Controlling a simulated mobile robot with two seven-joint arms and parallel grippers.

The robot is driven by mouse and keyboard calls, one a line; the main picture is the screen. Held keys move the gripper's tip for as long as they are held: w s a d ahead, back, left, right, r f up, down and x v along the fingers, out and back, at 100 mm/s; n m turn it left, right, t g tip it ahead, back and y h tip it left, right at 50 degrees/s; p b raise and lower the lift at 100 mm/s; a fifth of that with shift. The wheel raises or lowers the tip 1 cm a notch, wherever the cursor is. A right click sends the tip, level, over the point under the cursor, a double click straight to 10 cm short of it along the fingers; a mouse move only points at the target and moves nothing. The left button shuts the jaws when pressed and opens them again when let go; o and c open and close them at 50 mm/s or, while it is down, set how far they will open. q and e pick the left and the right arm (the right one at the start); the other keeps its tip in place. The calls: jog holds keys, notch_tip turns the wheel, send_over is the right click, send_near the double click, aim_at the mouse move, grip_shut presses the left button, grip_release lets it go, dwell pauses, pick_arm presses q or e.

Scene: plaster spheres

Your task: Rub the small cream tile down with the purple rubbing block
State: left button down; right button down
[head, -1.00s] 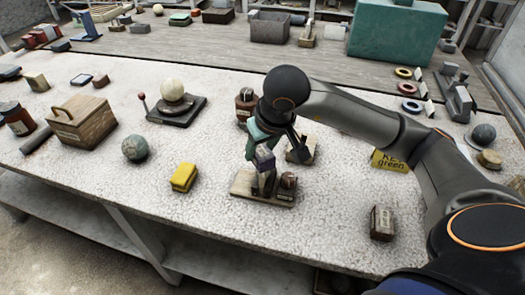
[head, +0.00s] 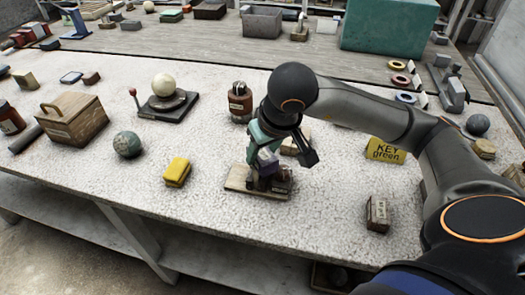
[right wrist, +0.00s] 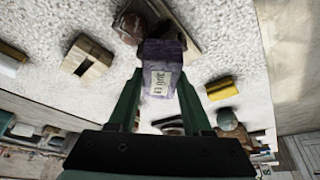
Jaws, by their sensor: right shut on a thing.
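My right gripper (head: 262,152) is shut on the purple rubbing block (head: 268,163), just above a small wooden board (head: 238,180) near the table's front edge. In the right wrist view the block (right wrist: 163,78) sits between the green fingers, with a pale label facing the camera. Part of the board (right wrist: 182,22) shows beyond it. The gripper and block hide much of what stands on the board. I cannot tell whether the block touches anything there. I cannot make out the small cream tile for certain. My left gripper is not in view.
A yellow block (head: 177,171) and a greenish ball (head: 127,144) lie left of the board. A brown bottle-like jar (head: 240,103) stands behind. A yellow "KEY green" sign (head: 386,150) and a small brown block (head: 378,214) are at right. Bare table lies between them.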

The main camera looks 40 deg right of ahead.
jog(key=shift+w+d, duration=0.15)
jog(key=shift+w, duration=1.7)
jog(key=shift+r, duration=0.1)
jog(key=shift+s+r, duration=0.5)
jog(key=shift+s, duration=0.15)
jog(key=shift+s+r, duration=0.2)
jog(key=shift+s, duration=0.25)
jog(key=shift+r+p, duration=1)
jog(key=shift+r, duration=0.25)
